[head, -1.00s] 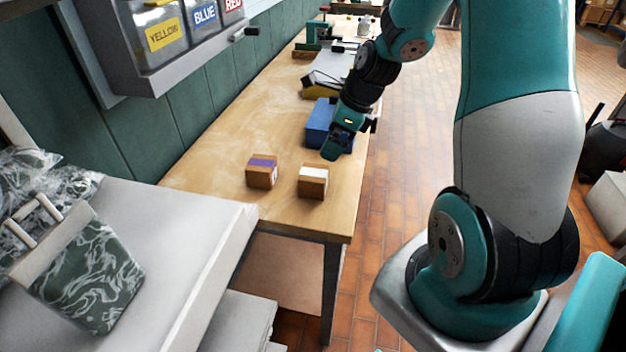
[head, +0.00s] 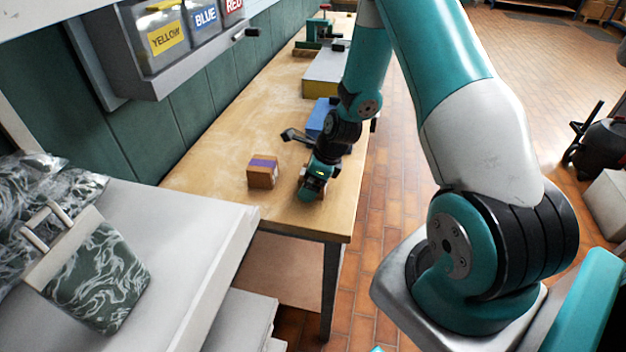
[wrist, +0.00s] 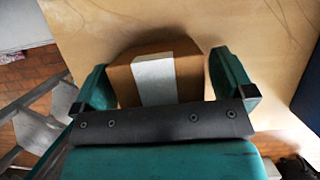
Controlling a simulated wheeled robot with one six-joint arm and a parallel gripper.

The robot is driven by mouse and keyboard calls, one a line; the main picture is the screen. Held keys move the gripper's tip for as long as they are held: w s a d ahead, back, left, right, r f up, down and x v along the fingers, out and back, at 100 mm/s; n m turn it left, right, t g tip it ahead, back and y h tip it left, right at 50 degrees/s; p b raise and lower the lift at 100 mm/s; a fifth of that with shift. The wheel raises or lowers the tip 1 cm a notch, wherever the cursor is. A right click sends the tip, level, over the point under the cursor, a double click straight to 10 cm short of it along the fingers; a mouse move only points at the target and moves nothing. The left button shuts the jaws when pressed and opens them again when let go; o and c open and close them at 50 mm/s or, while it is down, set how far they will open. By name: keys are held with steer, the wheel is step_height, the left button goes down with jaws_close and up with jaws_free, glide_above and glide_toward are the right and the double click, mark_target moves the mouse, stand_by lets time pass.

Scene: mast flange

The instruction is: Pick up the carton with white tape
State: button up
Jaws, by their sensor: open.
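The carton with white tape (wrist: 155,78) is a brown box with a white strip across its middle, seen in the wrist view. My gripper (wrist: 165,85) is open, with one teal finger on each side of the carton. A small gap shows between the carton and the right finger; the left finger is very close to the carton, and I cannot tell if it touches. In the head view, my gripper (head: 311,190) is low over the table's near end and hides nearly all of this carton.
A carton with purple tape (head: 262,172) stands just left of my gripper on the wooden table (head: 225,140). A blue box (head: 320,115) lies farther back, behind the wrist. The table's right edge is close to my gripper. A yellow-and-grey thing (head: 324,75) is beyond.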

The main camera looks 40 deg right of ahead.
steer(key=shift+c, duration=0.5)
steer(key=c, duration=1)
